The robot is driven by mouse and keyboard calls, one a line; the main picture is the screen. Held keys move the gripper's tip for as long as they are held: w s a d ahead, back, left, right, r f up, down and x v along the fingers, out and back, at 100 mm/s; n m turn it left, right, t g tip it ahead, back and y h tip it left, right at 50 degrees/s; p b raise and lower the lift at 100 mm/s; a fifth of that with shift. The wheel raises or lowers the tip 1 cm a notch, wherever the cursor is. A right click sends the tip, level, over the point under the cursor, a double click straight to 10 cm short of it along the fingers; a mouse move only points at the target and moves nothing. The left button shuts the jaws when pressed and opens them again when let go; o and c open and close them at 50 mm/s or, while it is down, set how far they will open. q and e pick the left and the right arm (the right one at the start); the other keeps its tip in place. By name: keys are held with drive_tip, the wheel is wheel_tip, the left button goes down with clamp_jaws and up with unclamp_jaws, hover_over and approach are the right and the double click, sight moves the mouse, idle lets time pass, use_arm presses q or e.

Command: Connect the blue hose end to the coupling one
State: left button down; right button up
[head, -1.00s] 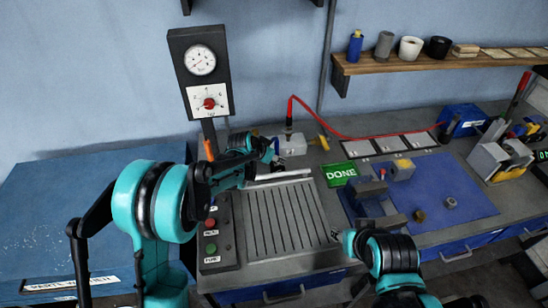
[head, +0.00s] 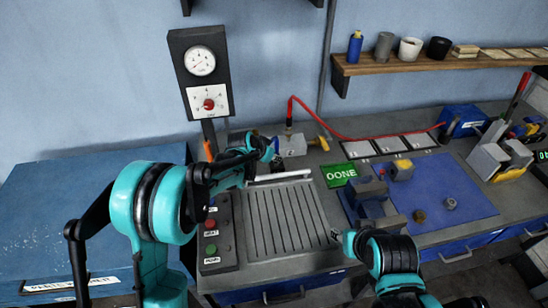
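The grey coupling block (head: 292,145) stands at the back of the bench, with a red hose on its top and a yellow handle (head: 322,143) on its right. A small blue part (head: 252,133) shows just left of the block, behind my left gripper; I cannot tell whether it is the blue hose end. My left gripper (head: 276,160) is at the block's lower left, small and dark; its fingers and anything between them cannot be made out. My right gripper (head: 337,236) is low over the front right of the grooved tray, apart from the block; its opening is unclear.
A grooved drain tray (head: 285,218) lies in front of the block. A button box (head: 212,245) is left of it, below a gauge panel (head: 200,75). A green DONE sign (head: 339,174) and a blue mat (head: 455,190) with fixtures lie right. The red hose (head: 370,137) runs along the back.

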sight(276, 148)
use_arm(q)
drive_tip(key=shift+r, duration=0.45)
drive_tip(key=shift+r+p, duration=1.35)
drive_tip(key=shift+r, duration=0.55)
